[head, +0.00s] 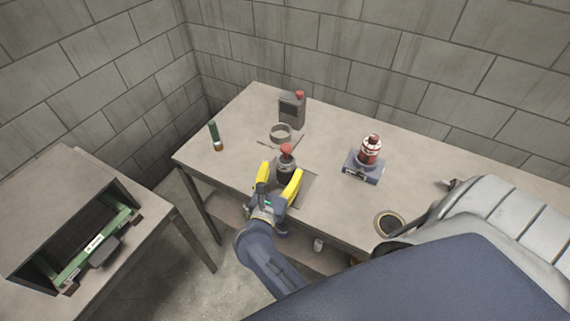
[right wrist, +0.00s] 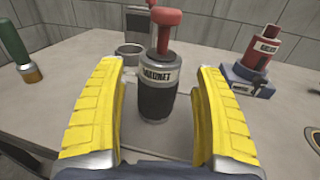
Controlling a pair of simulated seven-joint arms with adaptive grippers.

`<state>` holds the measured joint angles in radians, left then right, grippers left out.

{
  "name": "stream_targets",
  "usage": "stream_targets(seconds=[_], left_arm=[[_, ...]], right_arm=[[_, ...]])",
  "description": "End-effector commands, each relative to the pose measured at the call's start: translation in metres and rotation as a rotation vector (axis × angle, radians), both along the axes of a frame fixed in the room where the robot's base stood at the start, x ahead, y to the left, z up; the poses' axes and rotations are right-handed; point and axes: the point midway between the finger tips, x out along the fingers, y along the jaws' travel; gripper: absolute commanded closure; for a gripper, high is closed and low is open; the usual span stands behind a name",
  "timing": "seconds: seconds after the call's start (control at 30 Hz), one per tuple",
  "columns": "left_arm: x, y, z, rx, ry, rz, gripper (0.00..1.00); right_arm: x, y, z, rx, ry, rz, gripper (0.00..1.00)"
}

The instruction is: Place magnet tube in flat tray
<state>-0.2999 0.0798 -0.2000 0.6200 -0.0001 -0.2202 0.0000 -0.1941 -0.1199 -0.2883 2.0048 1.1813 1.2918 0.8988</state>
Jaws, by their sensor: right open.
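The magnet tube (head: 286,166) stands upright on the table, a dark ribbed cylinder with a metal top and a red T-handle. In the right wrist view its MAGNET label (right wrist: 157,76) faces me. My right gripper (head: 279,182), with yellow fingers, is open, with the tube showing between its fingers (right wrist: 157,85) and a gap on each side. A flat, slightly darker square (head: 304,190) lies beside and under the tube's near side; I cannot tell whether it is the flat tray. My left gripper is not in view.
A red bottle (head: 370,150) stands on a blue-grey base (head: 362,172) to the right. A grey canister (head: 292,109), a ring (head: 280,132) and a green-handled tool (head: 215,136) are behind and left. A lower table with an open box (head: 35,255) is far left.

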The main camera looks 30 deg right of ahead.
Motion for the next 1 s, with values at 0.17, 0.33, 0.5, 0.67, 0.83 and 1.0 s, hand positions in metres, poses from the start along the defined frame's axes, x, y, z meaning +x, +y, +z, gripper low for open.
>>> stream_targets(seconds=[0.17, 0.33, 0.5, 0.67, 0.83, 1.0], left_arm=[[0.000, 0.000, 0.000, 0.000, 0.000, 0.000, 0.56], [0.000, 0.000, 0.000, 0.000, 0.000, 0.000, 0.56], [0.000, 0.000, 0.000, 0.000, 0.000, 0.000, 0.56], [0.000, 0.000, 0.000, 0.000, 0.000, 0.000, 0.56], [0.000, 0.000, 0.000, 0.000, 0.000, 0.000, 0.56], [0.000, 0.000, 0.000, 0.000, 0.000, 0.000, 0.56]], right_arm=[[-0.014, 0.016, -0.001, 0.002, 0.001, 0.000, 0.30], [-0.020, 0.023, 0.000, 0.001, 0.000, 0.001, 0.30], [-0.021, 0.024, 0.000, 0.001, -0.001, 0.000, 0.30], [-0.021, 0.024, 0.000, 0.000, 0.000, 0.000, 0.30], [-0.016, 0.030, -0.008, -0.070, 0.039, 0.030, 0.30], [0.002, 0.062, -0.045, -0.378, 0.201, 0.168, 0.30]])
